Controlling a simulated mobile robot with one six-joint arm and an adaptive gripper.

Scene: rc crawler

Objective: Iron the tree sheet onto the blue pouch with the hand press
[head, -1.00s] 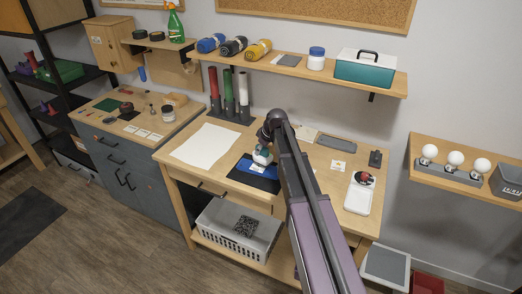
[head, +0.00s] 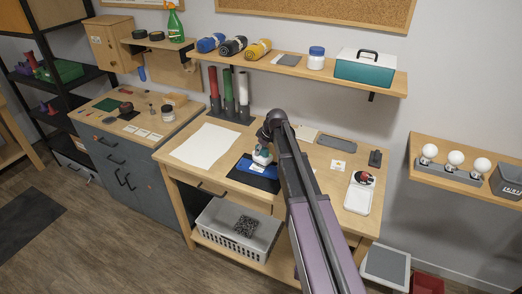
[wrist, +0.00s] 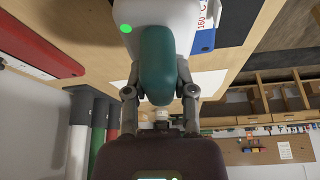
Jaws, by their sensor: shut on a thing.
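The hand press has a white body and a teal handle (wrist: 157,62). In the head view the press (head: 262,158) is over the blue pouch (head: 245,167), which lies on a black mat (head: 262,183) on the workbench. My gripper (wrist: 157,85) is shut on the teal handle, with one finger on each side. In the head view my gripper (head: 268,136) is partly hidden behind my arm. A blue edge of the pouch (wrist: 203,42) shows beside the press in the wrist view. I cannot make out the tree sheet; the press may cover it. Whether the press touches the pouch is unclear.
A white sheet (head: 206,145) lies on the bench to the left. A small card (head: 338,165) and a white tray (head: 357,203) with a red and dark object lie to the right. Colored rolls (head: 229,95) stand at the back under a shelf (head: 300,72).

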